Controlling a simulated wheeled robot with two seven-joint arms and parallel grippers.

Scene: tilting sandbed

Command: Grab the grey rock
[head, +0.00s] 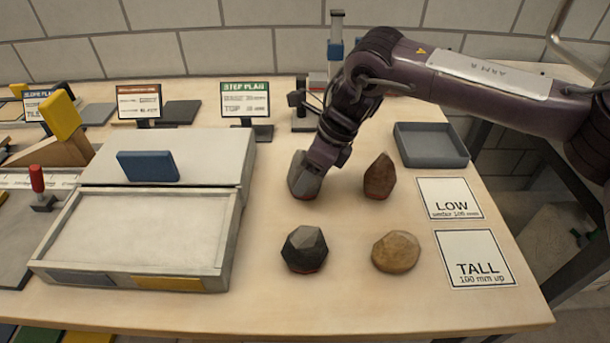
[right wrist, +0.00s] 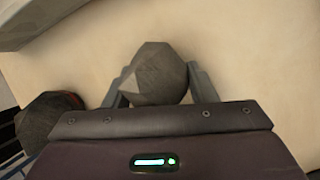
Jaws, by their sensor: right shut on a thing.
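The grey rock (head: 299,178) is at the back left of the group of rocks on the table. My right gripper (head: 312,178) reaches down over it from the right and is shut on it. In the right wrist view the rock (right wrist: 158,77) sits between the two fingers of the gripper (right wrist: 158,84). In the head view the gripper hides part of the rock. I cannot tell whether its base touches the table. My left gripper is not in view.
A brown pointed rock (head: 380,177) stands close right of the gripper. A dark rock (head: 304,250) and a tan rock (head: 396,251) lie in front. A sandbed tray (head: 232,240) is left; a grey tray (head: 431,158) and LOW (head: 449,186) and TALL (head: 476,247) cards are right.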

